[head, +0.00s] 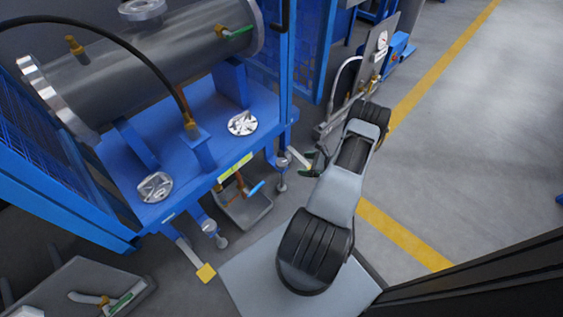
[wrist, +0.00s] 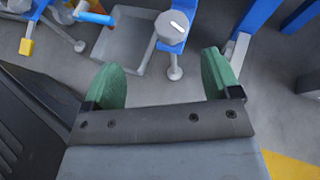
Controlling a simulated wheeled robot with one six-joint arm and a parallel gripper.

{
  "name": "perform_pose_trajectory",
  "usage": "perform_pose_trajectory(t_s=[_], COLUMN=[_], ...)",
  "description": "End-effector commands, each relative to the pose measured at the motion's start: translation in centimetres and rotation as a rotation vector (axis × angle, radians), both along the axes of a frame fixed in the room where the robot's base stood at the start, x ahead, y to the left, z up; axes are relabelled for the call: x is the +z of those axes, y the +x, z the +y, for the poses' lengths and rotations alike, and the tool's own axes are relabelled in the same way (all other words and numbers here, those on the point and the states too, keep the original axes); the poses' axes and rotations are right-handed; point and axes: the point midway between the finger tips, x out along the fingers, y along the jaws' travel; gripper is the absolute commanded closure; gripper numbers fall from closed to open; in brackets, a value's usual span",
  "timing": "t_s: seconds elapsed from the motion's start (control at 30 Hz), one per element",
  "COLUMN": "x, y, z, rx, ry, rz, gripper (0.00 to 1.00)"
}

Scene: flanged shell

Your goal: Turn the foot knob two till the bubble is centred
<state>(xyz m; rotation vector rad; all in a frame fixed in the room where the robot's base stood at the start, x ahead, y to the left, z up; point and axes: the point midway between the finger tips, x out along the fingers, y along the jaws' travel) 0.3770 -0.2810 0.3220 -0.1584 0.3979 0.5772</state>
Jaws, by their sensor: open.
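My gripper (head: 308,166) is open and empty, with its green fingers apart, low beside the right corner of the blue frame. In the wrist view my gripper (wrist: 158,62) points towards a round grey foot knob (wrist: 172,27) with a white mark on top. This knob lies beyond the fingertips, apart from them, above a small foot. It also appears in the head view (head: 282,163). A second foot knob (head: 209,226) is at the frame's left corner. I see no number on either knob. A yellow-green strip (head: 234,166) lies on the frame edge; no bubble can be made out.
A grey tray (head: 247,209) stands on the floor under a blue-handled valve (head: 256,188). A yellow block (head: 205,272) ends a pale bar near the left foot. A gauge panel (head: 378,48) stands behind my arm. The floor at right is clear.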

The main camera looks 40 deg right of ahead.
Motion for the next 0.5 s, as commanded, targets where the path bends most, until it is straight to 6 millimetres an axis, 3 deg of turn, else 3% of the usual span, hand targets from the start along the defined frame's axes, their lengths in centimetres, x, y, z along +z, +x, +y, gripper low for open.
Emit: perform_pose_trajectory(t_s=[0.2,0.5], x=[-2.1,-4.4], y=[0.1,4.3], z=[-0.7,1.7], rx=[-0.096,-0.096], ry=[0.044,0.047], rz=[-0.006,-0.006], gripper=[0.17,0.17])
